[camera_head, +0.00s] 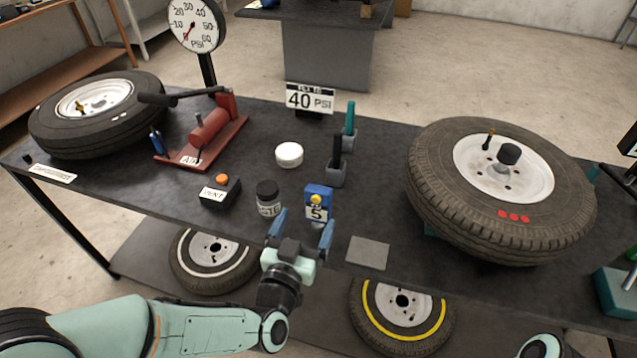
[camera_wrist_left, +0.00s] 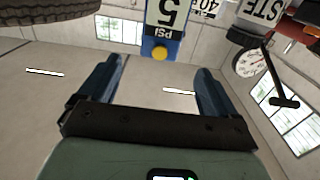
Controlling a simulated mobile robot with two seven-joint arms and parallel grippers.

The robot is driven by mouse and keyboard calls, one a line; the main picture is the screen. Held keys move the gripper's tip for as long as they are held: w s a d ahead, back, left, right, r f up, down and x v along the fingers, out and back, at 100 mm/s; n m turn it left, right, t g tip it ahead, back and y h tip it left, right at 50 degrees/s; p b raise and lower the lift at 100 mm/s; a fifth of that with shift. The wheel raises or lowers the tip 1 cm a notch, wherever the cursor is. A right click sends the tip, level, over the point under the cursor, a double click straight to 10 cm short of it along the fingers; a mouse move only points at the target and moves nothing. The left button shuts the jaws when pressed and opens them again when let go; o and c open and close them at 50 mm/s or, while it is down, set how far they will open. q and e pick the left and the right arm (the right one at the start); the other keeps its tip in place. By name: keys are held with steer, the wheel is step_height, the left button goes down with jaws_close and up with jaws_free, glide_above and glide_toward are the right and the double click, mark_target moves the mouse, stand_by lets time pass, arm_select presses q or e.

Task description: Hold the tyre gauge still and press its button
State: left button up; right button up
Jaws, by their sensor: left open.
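The tyre gauge (camera_head: 318,192) is a small blue block with a yellow button (camera_head: 316,200) and a white face reading 5. It stands upright near the table's front edge. In the left wrist view the gauge (camera_wrist_left: 160,45) appears upside down, its yellow button (camera_wrist_left: 159,54) facing the camera. My left gripper (camera_head: 304,222) is open and empty just in front of the gauge, with its blue fingers apart. In the left wrist view the gauge shows beyond the fingertips (camera_wrist_left: 158,70), roughly in line with the gap. My right gripper is not in view.
A dark jar (camera_head: 268,198) stands close left of the gauge, and a box with an orange button (camera_head: 221,180) beyond it. A grey square pad (camera_head: 368,252) lies to the right. A large tyre (camera_head: 430,185) lies farther right, and another tyre (camera_head: 60,130) at the left.

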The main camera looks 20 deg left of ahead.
mark_target(321, 188)
arm_select(q)
steer(key=w, duration=1.1)
steer(key=shift+d, duration=0.15)
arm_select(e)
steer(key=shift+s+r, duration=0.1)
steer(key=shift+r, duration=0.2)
arm_select(q)
steer(key=c, duration=1.3)
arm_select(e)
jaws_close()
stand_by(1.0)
